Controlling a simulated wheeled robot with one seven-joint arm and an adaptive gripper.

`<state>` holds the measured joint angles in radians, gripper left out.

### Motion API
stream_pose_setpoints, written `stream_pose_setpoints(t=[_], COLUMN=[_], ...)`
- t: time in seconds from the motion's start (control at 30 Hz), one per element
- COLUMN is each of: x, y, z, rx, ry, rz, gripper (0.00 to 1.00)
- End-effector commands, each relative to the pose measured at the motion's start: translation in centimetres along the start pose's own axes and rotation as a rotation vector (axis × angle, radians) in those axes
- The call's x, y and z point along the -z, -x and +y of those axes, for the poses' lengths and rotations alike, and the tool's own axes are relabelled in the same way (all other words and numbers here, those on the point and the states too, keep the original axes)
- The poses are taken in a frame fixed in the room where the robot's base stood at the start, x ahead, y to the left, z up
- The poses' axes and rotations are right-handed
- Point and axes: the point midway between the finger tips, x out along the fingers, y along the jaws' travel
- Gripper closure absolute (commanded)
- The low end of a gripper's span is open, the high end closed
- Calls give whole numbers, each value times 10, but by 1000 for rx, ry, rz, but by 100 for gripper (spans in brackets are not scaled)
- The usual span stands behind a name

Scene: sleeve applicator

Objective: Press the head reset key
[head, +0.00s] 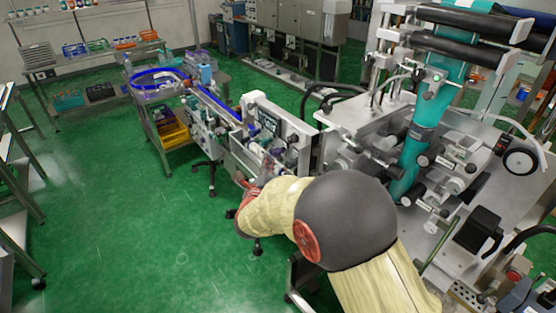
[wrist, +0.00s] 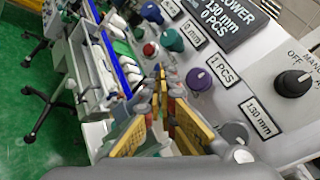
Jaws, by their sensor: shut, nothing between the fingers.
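I cannot read which one is the head reset key. My gripper (wrist: 160,72) is shut and empty, its fingertips near the red button and the teal knob in the picture; contact cannot be told. In the head view the panel (head: 290,122) is small, and my arm hides part of its front.
A black selector (wrist: 293,80) marked OFF and MAN sits at the panel's right. A conveyor with a blue edge (wrist: 105,45) lies left of the panel. The large machine with a teal sleeve film (head: 425,125) stands at right. Green floor (head: 110,200) at left is open.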

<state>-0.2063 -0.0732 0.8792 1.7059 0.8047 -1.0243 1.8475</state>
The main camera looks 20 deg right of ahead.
Motion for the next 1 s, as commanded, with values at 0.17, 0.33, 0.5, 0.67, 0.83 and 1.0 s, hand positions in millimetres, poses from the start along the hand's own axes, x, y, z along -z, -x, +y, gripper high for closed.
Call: stream_pose_setpoints(t=[0.17, 0.33, 0.5, 0.67, 0.83, 1.0], x=[2, 5, 5, 4, 4, 5], y=[-2, -4, -6, -6, -6, -7], z=[-1, -2, -4, -5, -5, -5], rx=[1, 1, 0, 0, 0, 0], ry=[-1, -1, 0, 0, 0, 0], rz=[0, 0, 0, 0, 0, 0], gripper=[100, 100, 100, 100, 100, 100])
